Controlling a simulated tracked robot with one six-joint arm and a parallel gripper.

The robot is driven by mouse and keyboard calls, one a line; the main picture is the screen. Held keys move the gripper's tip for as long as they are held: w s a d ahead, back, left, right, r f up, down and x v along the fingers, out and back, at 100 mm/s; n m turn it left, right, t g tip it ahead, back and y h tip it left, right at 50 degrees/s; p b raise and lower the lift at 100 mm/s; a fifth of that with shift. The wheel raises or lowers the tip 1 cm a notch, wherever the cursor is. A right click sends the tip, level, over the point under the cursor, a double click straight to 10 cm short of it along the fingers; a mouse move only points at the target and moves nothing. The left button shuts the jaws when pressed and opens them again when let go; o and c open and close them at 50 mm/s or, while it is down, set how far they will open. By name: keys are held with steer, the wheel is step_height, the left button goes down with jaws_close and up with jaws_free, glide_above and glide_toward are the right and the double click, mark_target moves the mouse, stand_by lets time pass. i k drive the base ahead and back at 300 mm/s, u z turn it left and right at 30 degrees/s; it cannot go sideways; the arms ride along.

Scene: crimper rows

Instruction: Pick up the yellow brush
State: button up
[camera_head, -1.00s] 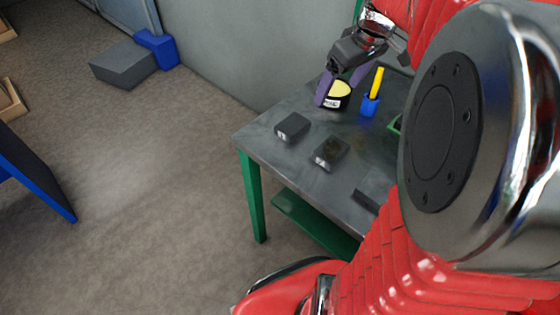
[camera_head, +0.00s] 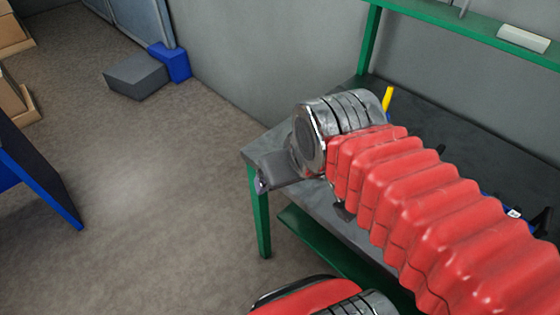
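A thin yellow upright piece (camera_head: 388,98), which looks like the yellow brush's handle, shows just behind my arm near the back of the table (camera_head: 268,146). Its lower part is hidden by my arm. My gripper (camera_head: 261,186) is at the table's left front edge, to the left of and nearer than the yellow piece. Only part of its grey body and a purple finger tip show, so I cannot tell whether it is open or holds anything.
My red arm covers most of the table top and the things on it. A green shelf (camera_head: 430,11) holding a pale cylinder (camera_head: 522,39) runs above the table's back. A grey box (camera_head: 136,76) and a blue box (camera_head: 170,62) lie by the wall.

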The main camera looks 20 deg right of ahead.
mark_target(387, 99)
steer(key=z, duration=1.3)
